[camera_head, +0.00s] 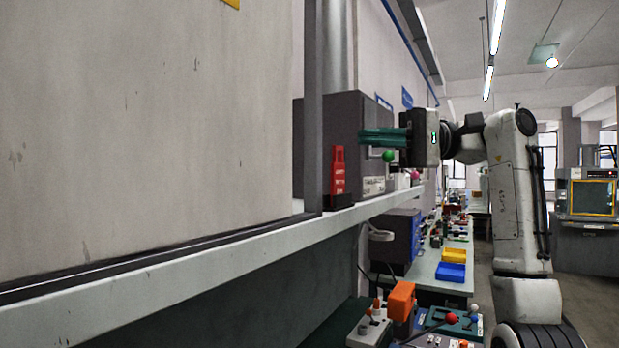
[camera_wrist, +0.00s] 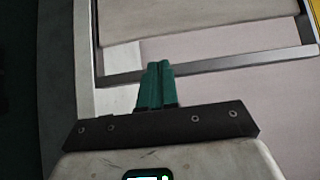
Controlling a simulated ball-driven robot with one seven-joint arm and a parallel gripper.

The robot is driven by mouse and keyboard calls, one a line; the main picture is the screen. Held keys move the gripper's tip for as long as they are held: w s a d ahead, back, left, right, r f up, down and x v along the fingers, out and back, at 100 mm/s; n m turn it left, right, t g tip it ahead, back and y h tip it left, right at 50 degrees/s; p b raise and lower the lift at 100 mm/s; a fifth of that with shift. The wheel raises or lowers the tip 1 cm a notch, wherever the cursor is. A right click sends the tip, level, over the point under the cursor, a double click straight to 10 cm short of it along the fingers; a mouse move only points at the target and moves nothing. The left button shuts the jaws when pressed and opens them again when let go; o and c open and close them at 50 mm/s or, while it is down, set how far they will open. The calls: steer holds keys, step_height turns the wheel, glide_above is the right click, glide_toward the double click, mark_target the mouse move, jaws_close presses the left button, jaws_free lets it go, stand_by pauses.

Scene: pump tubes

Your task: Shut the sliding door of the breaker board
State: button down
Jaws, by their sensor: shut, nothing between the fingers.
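A large framed panel, which looks like the sliding door (camera_head: 313,110), stands on the left in the head view. Its dark upright edge rises from a rail on a pale ledge. In the wrist view, a grey frame bar of it (camera_wrist: 240,62) crosses beyond my fingertips. My gripper (camera_head: 362,138) has its teal fingers together and empty, pointing left. In the head view it is in front of a dark grey box, right of the upright edge. The fingers also show in the wrist view (camera_wrist: 159,68). I cannot tell whether they touch anything.
The dark grey box (camera_head: 342,112) stands on the ledge (camera_head: 240,245) behind a red lever-like piece (camera_head: 338,172). A green ball (camera_head: 388,156) sits just below my fingers. Below right are an orange block (camera_head: 401,301), a yellow bin (camera_head: 454,255) and a blue bin (camera_head: 451,272).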

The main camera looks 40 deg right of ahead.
mark_target(315, 157)
steer(key=w+a+f, duration=0.1)
steer(key=a, duration=0.2)
steer(key=w+a+f, duration=0.1)
steer(key=w+a, duration=0.1)
steer(key=a, duration=0.1)
steer(key=w+a+f, duration=0.1)
steer(key=a, duration=0.2)
steer(key=shift+w+f, duration=0.1)
steer(key=shift+w, duration=0.15)
stand_by(0.4)
